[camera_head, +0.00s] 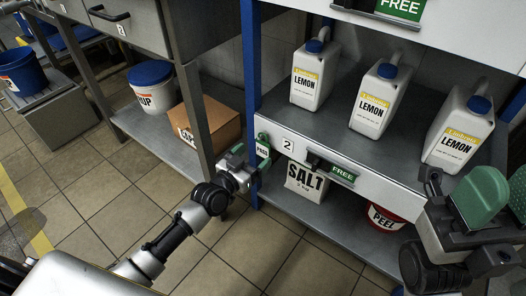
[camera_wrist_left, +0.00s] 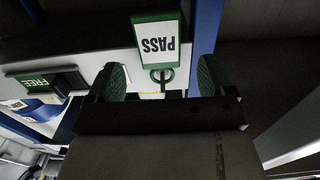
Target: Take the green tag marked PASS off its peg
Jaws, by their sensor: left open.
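The green tag with a white PASS label (camera_head: 263,149) hangs at the left end of the shelf front, beside the blue post. It shows upside down in the left wrist view (camera_wrist_left: 157,42), its ring (camera_wrist_left: 162,75) around a small peg. My left gripper (camera_head: 250,172) is close to the tag, just left of and below it in the head view. In the left wrist view my left gripper (camera_wrist_left: 161,78) is open, one finger on each side of the ring, with gaps to both. My right gripper (camera_head: 490,203) is at the right edge, partly cut off; its opening is unclear.
Several white LEMON jugs (camera_head: 311,76) stand on the shelf above. A green FREE label (camera_head: 343,174) is on the shelf front. Below are a SALT bag (camera_head: 304,183) and a red PEEL tub (camera_head: 384,218). A cardboard box (camera_head: 211,122) stands left of the blue post (camera_head: 251,65).

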